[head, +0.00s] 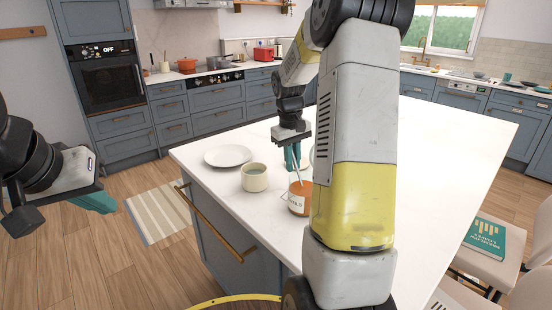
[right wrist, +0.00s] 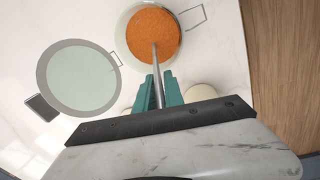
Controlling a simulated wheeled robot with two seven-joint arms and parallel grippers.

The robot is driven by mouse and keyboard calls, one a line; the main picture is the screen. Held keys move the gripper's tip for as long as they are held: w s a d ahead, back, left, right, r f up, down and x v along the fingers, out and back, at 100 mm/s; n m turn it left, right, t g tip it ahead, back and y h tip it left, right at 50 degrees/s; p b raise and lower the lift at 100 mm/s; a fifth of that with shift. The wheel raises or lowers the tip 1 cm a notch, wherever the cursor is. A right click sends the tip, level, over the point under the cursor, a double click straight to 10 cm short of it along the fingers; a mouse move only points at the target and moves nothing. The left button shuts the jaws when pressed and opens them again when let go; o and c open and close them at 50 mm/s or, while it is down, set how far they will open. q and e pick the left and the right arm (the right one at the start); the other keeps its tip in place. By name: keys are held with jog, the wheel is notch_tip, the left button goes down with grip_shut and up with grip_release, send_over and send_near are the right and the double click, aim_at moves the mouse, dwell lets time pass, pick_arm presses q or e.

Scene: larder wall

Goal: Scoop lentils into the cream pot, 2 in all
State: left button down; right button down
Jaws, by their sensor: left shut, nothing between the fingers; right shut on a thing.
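The lentil jar (head: 297,203), with a label on its front, stands on the white island; its orange lentils (right wrist: 153,32) show from above. My right gripper (head: 292,163) is shut on the handle of a scoop (right wrist: 156,62), just above the jar. The scoop's far end reaches into the jar mouth, and its bowl cannot be made out. The cream pot (head: 255,181) stands left of the jar; in the right wrist view a cream rim (right wrist: 201,91), probably the pot, is mostly hidden behind my gripper. My left gripper (head: 97,202) is shut and empty, off the island's left side.
A white plate (head: 228,155) lies behind the pot. My right arm hides part of the island. A book (head: 482,241) lies on a chair.

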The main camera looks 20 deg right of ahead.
jog(key=shift+s+f, duration=0.25)
jog(key=shift+f, duration=0.1)
jog(key=shift+w+r, duration=0.2)
jog(key=shift+r, duration=4.75)
